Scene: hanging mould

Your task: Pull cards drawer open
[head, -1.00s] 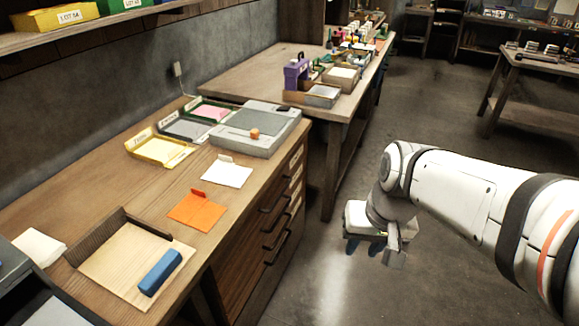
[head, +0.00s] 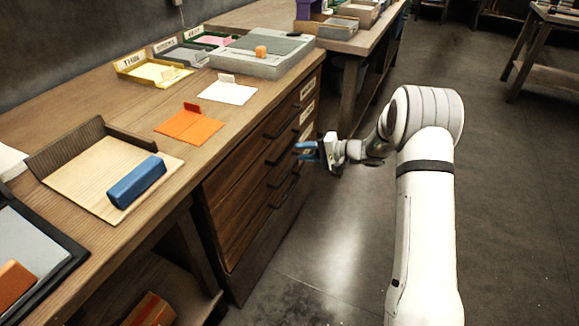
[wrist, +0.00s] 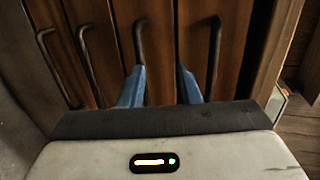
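The wooden drawer stack (head: 235,200) stands under the bench, with dark bar handles and white labels at the right of the upper fronts. The labels are too small to read, so I cannot tell which drawer is cards. My gripper (head: 306,150) is in front of the stack, blue fingers pointing at it. The wrist view shows the gripper (wrist: 160,88) open and empty, turned so the handles run upright. The second handle from the right (wrist: 139,42) is near the left fingertip, and the rightmost handle (wrist: 214,50) is beyond the right finger. All drawers look closed.
The bench top (head: 150,105) holds an orange card (head: 190,127), a white card (head: 228,93), a blue block (head: 137,181) on a wooden board, coloured trays and a grey slab (head: 262,62). Open floor (head: 340,250) lies right of the drawers.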

